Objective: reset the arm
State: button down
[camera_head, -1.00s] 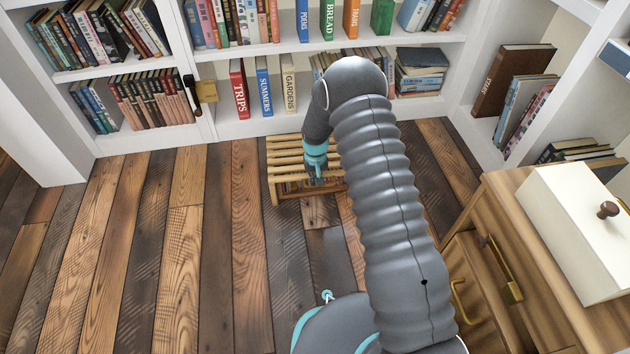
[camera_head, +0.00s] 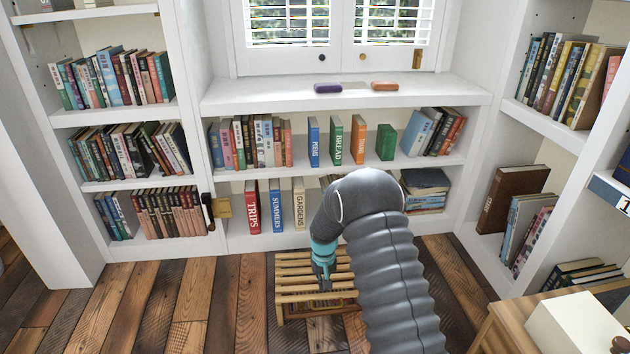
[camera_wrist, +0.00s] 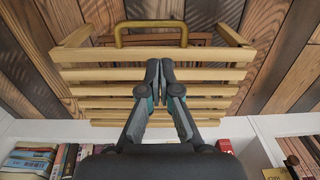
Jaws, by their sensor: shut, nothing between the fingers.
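My gripper (camera_head: 324,283) is shut and empty. In the head view it hangs low in front of the bookcase, over a slatted wooden stool or rack (camera_head: 294,268) on the floor. In the wrist view the closed fingers (camera_wrist: 158,72) lie in front of the light wooden slats (camera_wrist: 90,75); I cannot tell whether they touch. My grey ribbed arm hides part of the lower shelf and the right side of the slatted piece.
A white bookcase (camera_head: 345,98) full of books stands behind, with two small objects, one purple (camera_head: 328,88) and one orange (camera_head: 384,86), on its top ledge. A wooden cabinet (camera_head: 510,318) with a white box (camera_head: 578,328) is at right. The plank floor (camera_head: 170,300) at left is clear.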

jog(key=s+d+f+g, duration=0.1)
jog(key=s, duration=0.4)
jog(key=s+d+r+t+p, duration=0.1)
jog(key=s+d+r+t, duration=0.1)
jog(key=s+r, duration=0.8)
jog(key=s+d+r+m+t+p, duration=0.1)
jog(key=s+d+r, duration=0.4)
jog(key=s+r, duration=0.6)
jog(key=s+d+r+t+p, duration=0.2)
jog(key=s+r, duration=0.8)
jog(key=r, duration=1.3)
jog(key=shift+s+d+r+t, duration=0.25)
jog(key=shift+s+d+t, duration=0.1)
jog(key=shift+d+t, duration=0.55)
